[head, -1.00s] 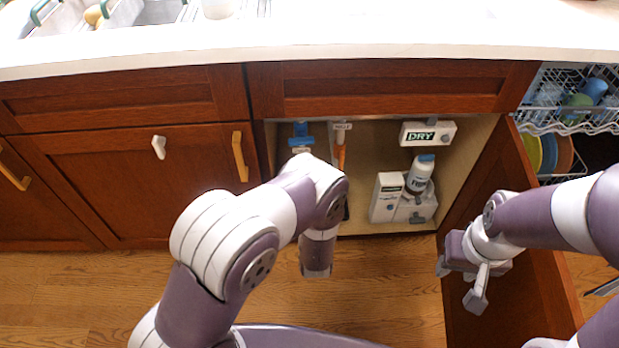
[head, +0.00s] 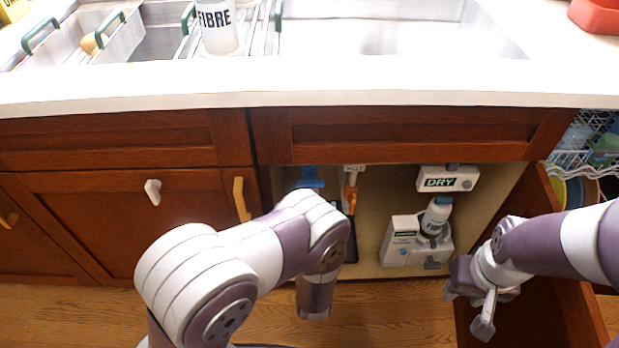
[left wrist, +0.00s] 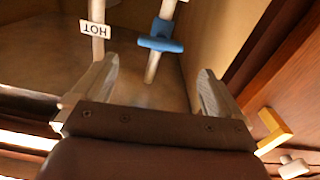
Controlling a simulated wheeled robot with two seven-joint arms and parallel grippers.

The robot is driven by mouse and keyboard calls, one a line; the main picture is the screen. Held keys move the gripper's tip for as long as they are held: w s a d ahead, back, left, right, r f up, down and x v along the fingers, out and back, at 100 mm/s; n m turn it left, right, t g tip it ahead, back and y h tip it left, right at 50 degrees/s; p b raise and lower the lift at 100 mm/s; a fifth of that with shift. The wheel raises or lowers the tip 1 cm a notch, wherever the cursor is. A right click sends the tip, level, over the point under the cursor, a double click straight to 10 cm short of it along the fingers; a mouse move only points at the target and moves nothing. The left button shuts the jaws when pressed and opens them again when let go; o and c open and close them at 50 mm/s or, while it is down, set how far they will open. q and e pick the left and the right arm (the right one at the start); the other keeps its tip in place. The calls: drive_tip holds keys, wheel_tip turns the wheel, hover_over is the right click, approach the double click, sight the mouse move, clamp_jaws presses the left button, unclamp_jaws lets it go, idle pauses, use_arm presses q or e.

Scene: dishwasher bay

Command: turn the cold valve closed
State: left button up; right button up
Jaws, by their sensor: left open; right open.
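The blue valve handle (head: 309,178) is on a pipe in the open cabinet under the sink, partly hidden by my left arm in the head view. In the left wrist view the blue handle (left wrist: 160,44) lies crosswise on its pale pipe. An orange valve handle (head: 350,194) hangs along the pipe to its right, under a HOT label (head: 354,168). My left gripper (left wrist: 156,72) is open and empty, with the blue handle ahead between its fingers and apart from them. My right gripper (head: 466,308) is open and empty near the open cabinet door.
The open door (head: 563,295) stands at the right, near a dish rack (head: 582,155). The counter edge (head: 400,98) runs above.

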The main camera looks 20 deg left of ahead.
sight(309, 181)
use_arm(q)
drive_tip(key=b+x, duration=0.3)
drive_tip(key=x, duration=0.7)
drive_tip(key=shift+w+f, duration=0.15)
drive_tip(key=shift+f, duration=0.05)
drive_tip(key=shift+w+a+r, duration=0.1)
drive_tip(key=shift+w, duration=0.2)
